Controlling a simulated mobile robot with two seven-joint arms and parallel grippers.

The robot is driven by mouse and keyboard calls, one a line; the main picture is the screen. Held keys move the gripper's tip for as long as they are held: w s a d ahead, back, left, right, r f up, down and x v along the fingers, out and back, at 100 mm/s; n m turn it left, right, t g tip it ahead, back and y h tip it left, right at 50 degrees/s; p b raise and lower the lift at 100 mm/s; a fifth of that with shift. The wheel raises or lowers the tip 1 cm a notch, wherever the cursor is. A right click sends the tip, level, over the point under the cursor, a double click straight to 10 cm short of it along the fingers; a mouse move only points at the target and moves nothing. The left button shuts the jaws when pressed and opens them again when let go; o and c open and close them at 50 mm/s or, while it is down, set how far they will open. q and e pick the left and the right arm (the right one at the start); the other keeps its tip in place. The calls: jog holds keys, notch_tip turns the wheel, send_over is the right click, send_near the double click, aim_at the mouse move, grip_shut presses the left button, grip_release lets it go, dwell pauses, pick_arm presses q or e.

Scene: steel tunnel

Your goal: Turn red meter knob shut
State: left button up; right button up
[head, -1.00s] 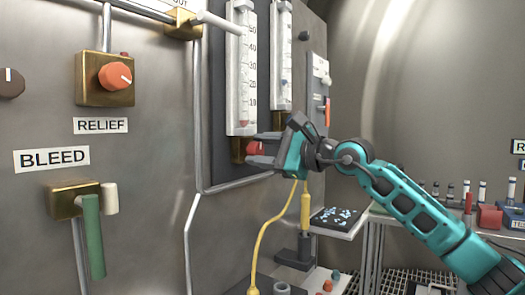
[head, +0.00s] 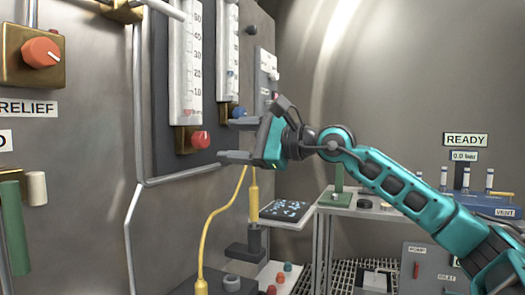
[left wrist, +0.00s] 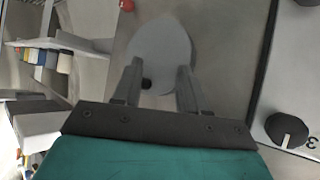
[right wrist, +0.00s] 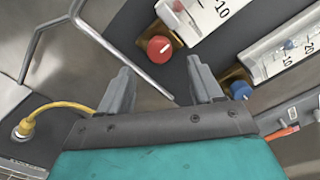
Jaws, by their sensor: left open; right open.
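The red meter knob (head: 200,139) sits on a brass block under the left flow tube (head: 187,70) on the wall panel. It also shows in the right wrist view (right wrist: 159,48), just beyond the fingertips. My right gripper (head: 228,140) is open and empty, to the right of the red knob and apart from it. In the right wrist view my right gripper (right wrist: 160,75) has its fingers spread, with the knob ahead of the gap. A blue knob (head: 238,112) sits under the right tube. My left gripper (left wrist: 160,75) is open and empty, facing a grey surface; it is not in the head view.
A grey pipe (head: 133,110) runs down left of the meters. A yellow cable (head: 222,210) hangs below them. The relief knob (head: 41,52) is at upper left. A bench (head: 350,208) stands at right.

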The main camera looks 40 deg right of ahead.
pick_arm(q)
jog(key=shift+w+d+b, duration=0.35)
jog(key=shift+b, duration=0.2)
pick_arm(e)
jog(key=v, duration=0.6)
dwell(0.4)
